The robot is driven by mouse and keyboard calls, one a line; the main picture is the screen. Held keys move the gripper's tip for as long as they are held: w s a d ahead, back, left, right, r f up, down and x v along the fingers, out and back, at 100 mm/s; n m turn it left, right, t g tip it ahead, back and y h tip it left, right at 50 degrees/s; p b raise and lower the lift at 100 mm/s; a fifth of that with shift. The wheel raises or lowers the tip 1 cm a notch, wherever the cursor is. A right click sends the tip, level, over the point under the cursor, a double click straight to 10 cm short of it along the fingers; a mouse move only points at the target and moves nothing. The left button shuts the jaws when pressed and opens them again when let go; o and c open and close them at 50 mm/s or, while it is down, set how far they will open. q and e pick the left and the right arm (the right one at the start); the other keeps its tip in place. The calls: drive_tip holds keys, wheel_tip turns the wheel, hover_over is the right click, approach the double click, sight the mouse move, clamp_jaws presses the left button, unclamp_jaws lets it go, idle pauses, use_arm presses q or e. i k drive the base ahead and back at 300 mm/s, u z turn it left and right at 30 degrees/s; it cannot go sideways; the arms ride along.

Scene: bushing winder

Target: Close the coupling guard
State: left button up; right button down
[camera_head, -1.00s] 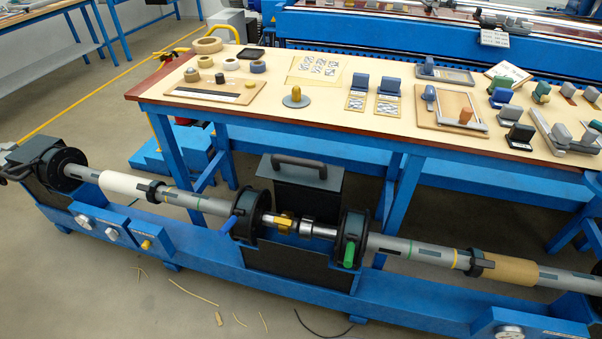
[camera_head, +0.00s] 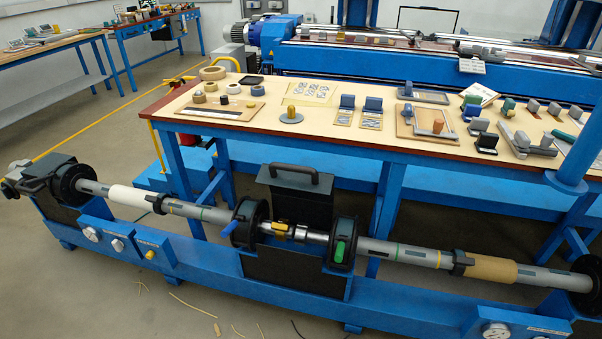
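The coupling guard (camera_head: 302,203) is a dark box-shaped cover with a black handle (camera_head: 294,169). It stands raised behind the shaft, at the middle of the blue winder. The coupling (camera_head: 288,232), with a yellow part and metal pieces, lies exposed between two black round housings. The left housing (camera_head: 251,222) has a blue lever (camera_head: 230,228); the right housing (camera_head: 345,243) has a green lever (camera_head: 340,250). Neither of my grippers shows in the head view.
The blue winder bed (camera_head: 200,270) runs across the front, with grey shafts on both sides. A workbench (camera_head: 270,120) with tape rolls, tools and small blocks stands behind it. Thin scraps lie on the floor (camera_head: 150,310) in front.

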sight(300, 182)
drive_tip(key=z, duration=0.3)
drive_tip(key=i, duration=0.55)
drive_tip(key=u, duration=1.5)
